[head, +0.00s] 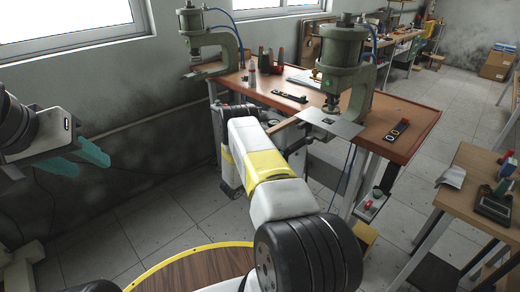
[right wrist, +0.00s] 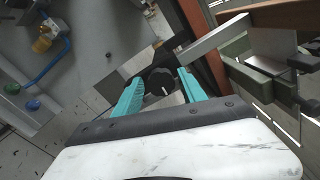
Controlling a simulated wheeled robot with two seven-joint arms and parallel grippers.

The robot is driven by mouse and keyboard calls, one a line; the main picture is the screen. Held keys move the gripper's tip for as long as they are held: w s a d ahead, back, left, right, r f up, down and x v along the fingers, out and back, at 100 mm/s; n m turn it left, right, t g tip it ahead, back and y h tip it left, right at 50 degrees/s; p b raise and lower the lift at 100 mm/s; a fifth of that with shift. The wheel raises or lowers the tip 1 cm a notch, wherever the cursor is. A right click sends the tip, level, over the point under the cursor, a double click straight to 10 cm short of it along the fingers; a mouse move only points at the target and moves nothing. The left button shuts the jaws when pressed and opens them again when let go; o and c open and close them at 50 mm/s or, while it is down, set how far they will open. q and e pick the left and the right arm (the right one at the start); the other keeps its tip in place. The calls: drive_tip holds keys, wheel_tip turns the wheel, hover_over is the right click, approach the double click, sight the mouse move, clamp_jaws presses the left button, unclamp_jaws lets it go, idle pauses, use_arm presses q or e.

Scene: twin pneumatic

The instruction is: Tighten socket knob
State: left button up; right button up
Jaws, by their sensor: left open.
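A small black knob (right wrist: 160,83) with a white mark on its face shows in the right wrist view, in front of a dark bracket. The teal fingers of my right gripper (right wrist: 160,80) stand apart, one on each side of the knob; whether they touch it I cannot tell. In the head view my white and yellow right arm reaches to the near edge of the workbench and hides that gripper and the knob. My left gripper (head: 92,150) is open and empty at the left, away from the bench.
The wooden workbench (head: 408,122) carries two green presses, one at the back left (head: 205,40) and one at the front right (head: 340,68). A metal plate (head: 345,128) lies by the front press. A side table (head: 470,160) stands at the right.

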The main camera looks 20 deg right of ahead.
idle(0.3)
drive_tip(key=v, duration=0.7)
drive_tip(key=shift+a, duration=0.4)
drive_tip(key=shift+r, duration=0.1)
